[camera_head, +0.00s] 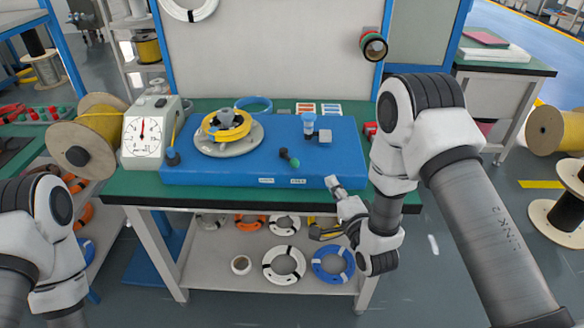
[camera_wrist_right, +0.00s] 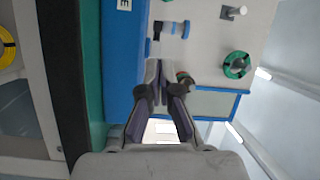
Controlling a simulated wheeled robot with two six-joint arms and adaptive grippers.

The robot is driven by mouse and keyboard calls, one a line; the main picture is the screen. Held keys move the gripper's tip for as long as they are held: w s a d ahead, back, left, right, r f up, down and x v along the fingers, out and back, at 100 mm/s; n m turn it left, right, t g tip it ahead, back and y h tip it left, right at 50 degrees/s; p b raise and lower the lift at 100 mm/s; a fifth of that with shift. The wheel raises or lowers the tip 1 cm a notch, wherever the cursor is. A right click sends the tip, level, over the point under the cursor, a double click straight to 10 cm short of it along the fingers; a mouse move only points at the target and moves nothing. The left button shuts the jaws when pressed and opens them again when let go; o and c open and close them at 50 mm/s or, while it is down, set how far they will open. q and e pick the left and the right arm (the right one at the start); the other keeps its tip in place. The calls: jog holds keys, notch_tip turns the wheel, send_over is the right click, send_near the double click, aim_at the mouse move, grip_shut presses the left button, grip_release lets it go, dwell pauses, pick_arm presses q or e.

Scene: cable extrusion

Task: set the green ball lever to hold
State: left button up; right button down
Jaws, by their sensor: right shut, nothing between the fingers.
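The green ball lever (camera_head: 294,162) is on the top of the blue machine base (camera_head: 225,176), right of its middle. It is a short dark stalk with a small green ball end, leaning toward the lower right of the picture. Two small white labels sit on the base's front edge below it; their words are too small to read. My right gripper (camera_head: 333,183) is shut and empty at the base's front edge, right of the lever and apart from it. Its closed fingers also show in the right wrist view (camera_wrist_right: 164,72), where I cannot make out the lever. My left gripper is out of view.
A turntable (camera_head: 248,143) with a yellow coil stands left of the lever. A blue-topped fitting (camera_head: 309,124) stands behind it. A dial gauge (camera_head: 142,135) is at the left of the green bench. The base top around the lever is clear.

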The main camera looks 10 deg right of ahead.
aim_at(306, 172)
jog(key=shift+w+r+t, duration=0.15)
jog(key=shift+w+r, duration=0.1)
jog(key=shift+w, duration=0.25)
jog(key=shift+w+r+t, duration=0.15)
jog(key=shift+w+r, duration=0.05)
jog(key=shift+w, duration=0.25)
jog(key=w, duration=0.5)
jog(key=w+p, duration=0.1)
jog(key=w, duration=0.2)
jog(key=shift+w+a+r, duration=0.25)
jog(key=shift+a+r, duration=0.05)
jog(key=shift+a, duration=0.05)
jog(key=a, duration=0.2)
jog(key=s+a, duration=0.1)
jog(key=shift+s+a+f, duration=0.1)
jog(key=shift+a+f, duration=0.1)
jog(key=shift+f, duration=0.1)
jog(key=shift+s+a+f, duration=0.1)
jog(key=shift+a, duration=0.05)
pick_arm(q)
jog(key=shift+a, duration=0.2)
